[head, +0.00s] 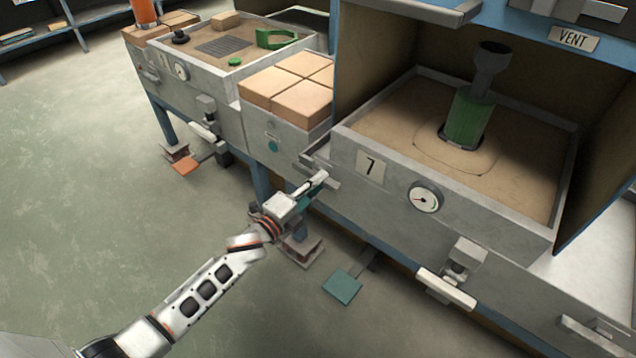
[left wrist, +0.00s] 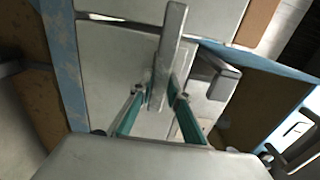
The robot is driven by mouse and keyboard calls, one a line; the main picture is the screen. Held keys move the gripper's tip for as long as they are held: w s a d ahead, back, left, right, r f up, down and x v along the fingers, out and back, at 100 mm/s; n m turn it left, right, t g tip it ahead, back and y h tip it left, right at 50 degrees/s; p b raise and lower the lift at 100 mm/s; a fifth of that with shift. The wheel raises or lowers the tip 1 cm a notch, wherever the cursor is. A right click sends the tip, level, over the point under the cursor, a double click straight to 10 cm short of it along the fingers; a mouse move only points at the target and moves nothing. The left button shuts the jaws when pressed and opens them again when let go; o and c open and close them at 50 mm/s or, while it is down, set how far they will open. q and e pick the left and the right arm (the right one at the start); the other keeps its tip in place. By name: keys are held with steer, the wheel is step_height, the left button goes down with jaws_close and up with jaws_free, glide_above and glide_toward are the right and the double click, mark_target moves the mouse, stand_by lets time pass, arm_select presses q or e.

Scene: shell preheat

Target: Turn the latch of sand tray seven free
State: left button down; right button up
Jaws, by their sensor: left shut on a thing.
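Sand tray seven (head: 341,151) is a grey metal tray full of sand, marked with a "7" plate and a round gauge (head: 424,198) on its front. Its grey latch (head: 332,182) is at the front left corner. My left gripper (head: 314,184) reaches it from the front left and is shut on the latch's bar. In the left wrist view the bar of the latch (left wrist: 173,42) runs up between the two teal fingers (left wrist: 158,102). The gripper hides part of the latch. My right gripper is not in view.
A dark-topped green cylinder (head: 468,118) stands in the tray's sand. A grey front handle (head: 446,289) sticks out below the gauge. A teal pedal (head: 342,287) is low in front. Tan blocks (head: 289,86) lie left of the tray. The floor at left is clear.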

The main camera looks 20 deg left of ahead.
arm_select(q)
steer(key=shift+w+d+r, duration=0.1)
steer(key=shift+r, duration=0.25)
steer(key=c, duration=1.9)
jaws_free()
steer(key=shift+d+f, duration=0.1)
steer(key=shift+f, duration=0.05)
steer(key=shift+f, duration=0.1)
steer(key=v, duration=1.2)
